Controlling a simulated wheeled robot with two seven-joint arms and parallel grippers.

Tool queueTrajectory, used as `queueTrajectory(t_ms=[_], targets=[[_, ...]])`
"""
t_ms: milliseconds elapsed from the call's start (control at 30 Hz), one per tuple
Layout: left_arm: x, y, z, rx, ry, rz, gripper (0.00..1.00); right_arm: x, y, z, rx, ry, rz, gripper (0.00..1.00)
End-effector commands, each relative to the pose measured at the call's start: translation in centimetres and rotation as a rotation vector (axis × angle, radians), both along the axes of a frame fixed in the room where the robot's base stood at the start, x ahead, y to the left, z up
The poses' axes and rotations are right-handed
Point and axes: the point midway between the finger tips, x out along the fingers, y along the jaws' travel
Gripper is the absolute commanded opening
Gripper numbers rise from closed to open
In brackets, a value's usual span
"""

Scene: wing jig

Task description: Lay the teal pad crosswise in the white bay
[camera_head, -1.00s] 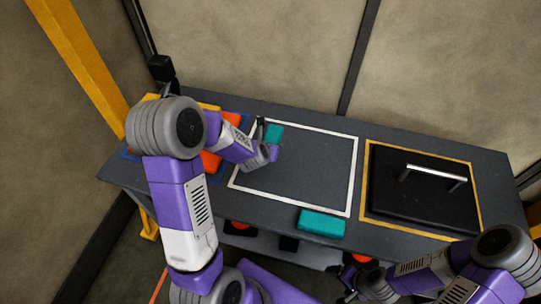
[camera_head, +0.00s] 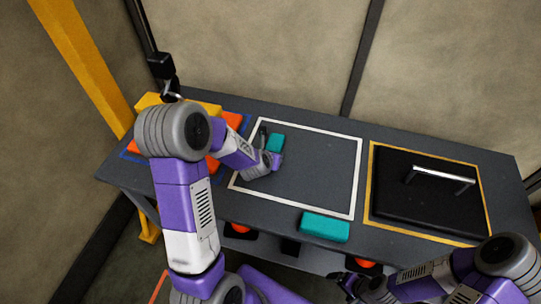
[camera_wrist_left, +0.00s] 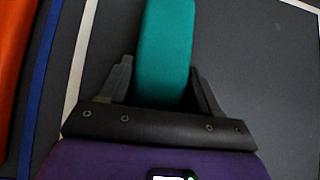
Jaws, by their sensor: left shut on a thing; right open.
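A teal pad (camera_head: 275,142) is in the back left part of the white bay (camera_head: 357,180), a white outline on the dark bench. My left gripper (camera_head: 268,145) is shut on this pad; the wrist partly hides it in the head view. In the left wrist view the pad (camera_wrist_left: 166,45) lies between the two fingers (camera_wrist_left: 163,85), its long side running away from the palm. I cannot tell whether it touches the bench. A second teal pad (camera_head: 325,227) lies at the bench's front edge, outside the outline. My right gripper (camera_head: 342,286) is open and empty, low in front of the bench.
A black lid with a metal handle (camera_head: 440,180) sits in the yellow outline (camera_head: 478,185) on the right. Orange and yellow blocks (camera_head: 212,110) stand at the left by a blue outline, partly behind my left arm. The middle and right of the white bay are clear.

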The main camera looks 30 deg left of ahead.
Motion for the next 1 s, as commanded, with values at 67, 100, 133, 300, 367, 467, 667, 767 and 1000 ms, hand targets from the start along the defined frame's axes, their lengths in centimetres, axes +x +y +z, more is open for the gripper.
queueTrajectory(t_ms=[67,100,133,300,367,467,667,767,1000], targets=[[0.0,0.0,-0.3,0.000,0.000,0.000,0.33,0.0,0.0,-0.4,0.000,0.000,0.000,0.92],[0.0,0.0,-0.3,0.001,0.000,-0.001,0.33,0.0,0.0,-0.4,0.000,0.000,0.000,0.92],[0.0,0.0,-0.3,0.001,0.000,-0.001,0.33,0.0,0.0,-0.4,0.000,0.000,0.000,0.92],[0.0,0.0,-0.2,0.001,0.000,-0.001,0.81,0.0,0.0,-0.3,0.000,0.000,0.000,0.92],[0.0,0.0,-0.2,0.001,0.000,-0.001,0.88,0.0,0.0,-0.3,0.000,0.000,0.000,0.92],[0.0,0.0,-0.2,0.001,0.000,-0.001,0.88,0.0,0.0,-0.3,0.000,0.000,0.000,0.92],[0.0,0.0,-0.1,0.001,0.000,-0.001,0.88,0.0,0.0,-0.2,0.000,0.000,0.000,0.92],[0.0,0.0,0.3,0.000,0.001,-0.001,0.88,0.0,0.0,0.4,0.000,0.000,0.000,0.92],[-1.7,-0.3,3.1,0.001,-0.003,0.000,0.88,0.0,0.0,2.3,0.000,0.000,0.000,0.92]])
